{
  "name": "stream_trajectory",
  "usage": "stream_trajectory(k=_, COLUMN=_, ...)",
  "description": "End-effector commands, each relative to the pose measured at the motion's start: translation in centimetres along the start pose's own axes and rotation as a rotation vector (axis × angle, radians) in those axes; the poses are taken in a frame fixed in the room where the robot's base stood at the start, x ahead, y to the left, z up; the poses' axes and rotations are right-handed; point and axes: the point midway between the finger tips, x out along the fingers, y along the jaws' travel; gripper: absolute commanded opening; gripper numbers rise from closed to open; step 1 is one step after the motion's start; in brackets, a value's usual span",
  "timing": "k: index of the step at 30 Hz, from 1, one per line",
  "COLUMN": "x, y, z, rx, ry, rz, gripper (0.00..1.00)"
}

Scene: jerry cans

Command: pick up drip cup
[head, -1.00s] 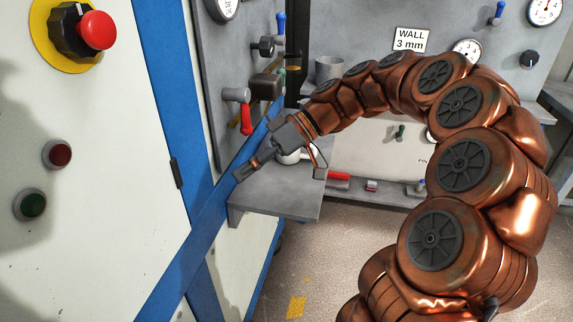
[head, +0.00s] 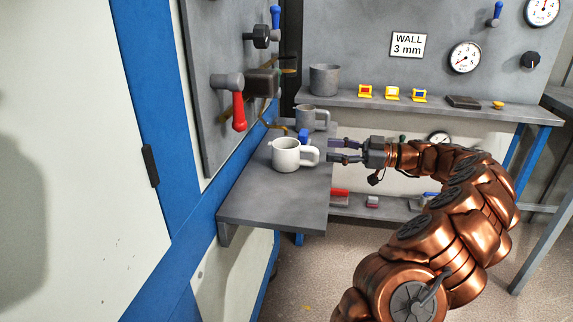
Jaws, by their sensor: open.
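A white mug (head: 286,155) stands upright on the grey side shelf (head: 270,205), its handle facing right. A grey mug (head: 307,118) stands behind it, near a thin brass pipe. I cannot tell for certain which mug is the drip cup. My gripper (head: 332,150) is open and empty, just right of the white mug's handle, with its fingers pointing left toward it. Whether a finger touches the handle cannot be told. A small blue item (head: 303,136) shows partly behind the white mug.
A panel with a red lever (head: 239,111) and a valve body (head: 262,82) rises left of the shelf. A lower ledge holds red items. The shelf front is clear.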

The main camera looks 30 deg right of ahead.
Motion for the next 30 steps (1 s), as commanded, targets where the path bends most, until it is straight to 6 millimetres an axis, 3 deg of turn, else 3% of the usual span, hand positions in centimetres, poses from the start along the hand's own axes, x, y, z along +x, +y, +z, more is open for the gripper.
stream_trajectory(k=18, x=6.2, y=-0.3, z=0.6, rx=0.005, ry=0.0, rz=-0.005, gripper=0.49)
stream_trajectory(k=27, x=6.6, y=-0.3, z=0.6, rx=0.004, ry=0.0, rz=-0.004, gripper=0.49)
stream_trajectory(k=30, x=6.6, y=-0.3, z=0.6, rx=0.004, ry=0.0, rz=-0.004, gripper=0.4)
